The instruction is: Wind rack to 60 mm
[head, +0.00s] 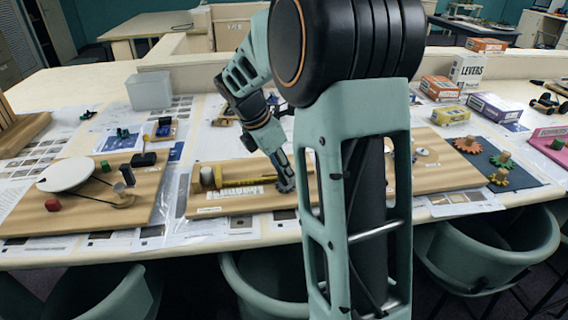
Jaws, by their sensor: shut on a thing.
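The rack board (225,206) is a light wooden board in the middle of the table, partly hidden by my arm. White lettering shows on it. My gripper (284,182) points down at the board, shut on a dark toothed or ribbed piece (286,187) that looks like a knob or pinion. The rack's position and any scale marks are too small to read.
At left, another wooden board (130,214) carries a white disc (68,174). Chairs (487,247) line the table's front.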

